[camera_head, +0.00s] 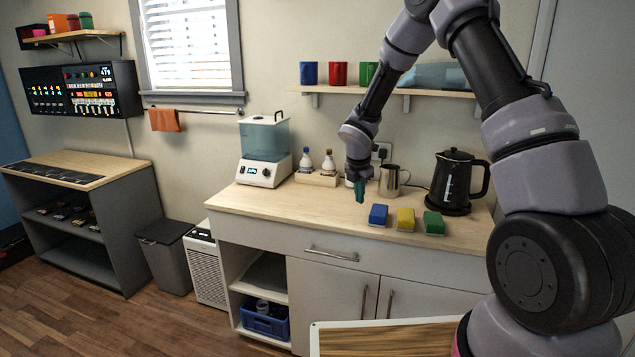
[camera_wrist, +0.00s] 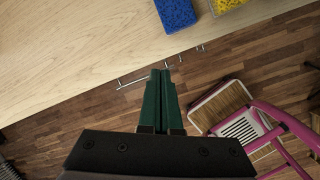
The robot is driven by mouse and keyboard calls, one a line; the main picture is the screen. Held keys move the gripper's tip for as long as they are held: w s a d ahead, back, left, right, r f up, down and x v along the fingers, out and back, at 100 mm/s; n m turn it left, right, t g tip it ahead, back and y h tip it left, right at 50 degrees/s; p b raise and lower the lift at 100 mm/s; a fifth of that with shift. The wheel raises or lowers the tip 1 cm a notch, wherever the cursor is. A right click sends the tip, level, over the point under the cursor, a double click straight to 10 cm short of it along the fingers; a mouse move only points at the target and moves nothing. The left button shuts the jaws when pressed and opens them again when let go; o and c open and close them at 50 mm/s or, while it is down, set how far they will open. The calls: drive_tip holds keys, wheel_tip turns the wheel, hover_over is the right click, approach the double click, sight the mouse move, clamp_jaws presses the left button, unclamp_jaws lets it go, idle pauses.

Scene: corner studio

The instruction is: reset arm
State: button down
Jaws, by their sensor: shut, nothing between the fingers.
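My gripper (camera_head: 360,192) hangs above the wooden counter (camera_head: 290,205) in the head view, pointing down, left of and above the blue sponge. In the wrist view the two green fingers of my gripper (camera_wrist: 161,72) are together with nothing between them. My arm reaches in from the right side of the head view and bends down to the counter.
Blue (camera_head: 378,215), yellow (camera_head: 405,219) and green (camera_head: 434,223) sponges lie along the counter front. A steel pitcher (camera_head: 391,181), black kettle (camera_head: 456,182), bottle holder (camera_head: 316,179) and water dispenser (camera_head: 265,150) stand behind. A pink-framed chair (camera_wrist: 255,125) is below the counter edge.

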drive_tip(key=s+d+r+m, duration=0.3)
drive_tip(key=s+r+m, duration=0.15)
drive_tip(key=r, duration=0.35)
drive_tip(key=s+d+r+m+t, duration=0.1)
drive_tip(key=s+d+r+m, duration=0.25)
drive_tip(key=r+m, duration=0.35)
drive_tip(key=s+d+r+m, duration=0.2)
drive_tip(key=s+r+m, duration=0.25)
drive_tip(key=r, duration=0.45)
drive_tip(key=s+r+m+t+y, duration=0.1)
drive_tip(key=s+r+m, duration=0.2)
drive_tip(key=s, duration=0.4)
drive_tip(key=s+r+m+t+y, duration=0.1)
drive_tip(key=s+r+m, duration=0.2)
drive_tip(key=s+m, duration=0.3)
drive_tip(key=s+r+m+y, duration=0.1)
drive_tip(key=s+r+m, duration=0.2)
drive_tip(key=s+m, duration=0.2)
drive_tip(key=s, duration=0.3)
drive_tip(key=shift+s+d+r+t, duration=0.15)
drive_tip(key=shift+s+t, duration=0.2)
drive_tip(key=shift+t, duration=0.05)
